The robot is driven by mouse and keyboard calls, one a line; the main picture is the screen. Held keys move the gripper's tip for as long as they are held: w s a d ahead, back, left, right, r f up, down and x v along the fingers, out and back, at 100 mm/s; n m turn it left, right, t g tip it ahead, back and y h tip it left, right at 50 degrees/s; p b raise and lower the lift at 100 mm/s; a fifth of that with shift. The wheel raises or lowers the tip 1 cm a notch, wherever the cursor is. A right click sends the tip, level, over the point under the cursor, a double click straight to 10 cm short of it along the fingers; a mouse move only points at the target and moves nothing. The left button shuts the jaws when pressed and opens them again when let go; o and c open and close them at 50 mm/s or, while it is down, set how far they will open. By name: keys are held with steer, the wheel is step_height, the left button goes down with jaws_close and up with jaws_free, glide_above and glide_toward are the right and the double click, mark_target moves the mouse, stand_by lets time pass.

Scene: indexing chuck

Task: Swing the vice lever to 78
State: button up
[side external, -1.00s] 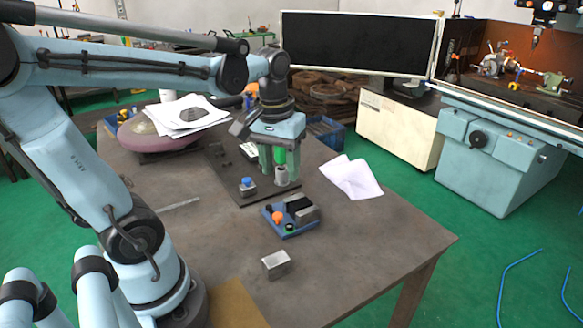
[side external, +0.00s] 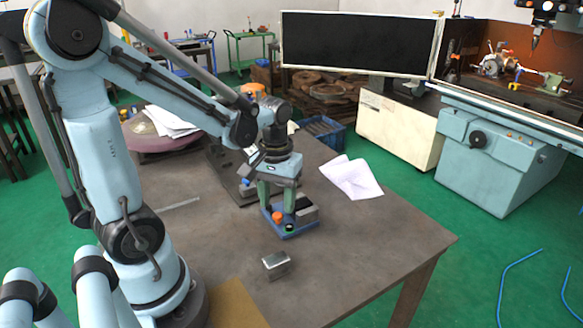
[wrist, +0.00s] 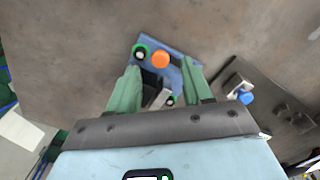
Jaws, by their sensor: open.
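A small blue-based fixture, which I take for the vice (side external: 300,232), stands on the table with a grey metal block on it. It carries an orange ball knob (side external: 277,216) and a black knob with a green ring (side external: 290,228). In the wrist view the orange knob (wrist: 160,58) and green-ringed knob (wrist: 140,52) lie just beyond the fingertips. My gripper (side external: 277,204) points down over the fixture, open, its green fingers (wrist: 160,82) on either side of part of it. I cannot tell whether they touch it. No lever arm or scale reading is legible.
A dark plate (wrist: 285,100) with a blue-knobbed part (wrist: 246,97) lies beside the fixture. A loose metal block (side external: 276,264) sits nearer the front. White paper (side external: 352,178) lies to the right. The table's front right is clear.

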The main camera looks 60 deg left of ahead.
mark_target(273, 212)
steer(key=shift+f, duration=1.45)
jaws_close()
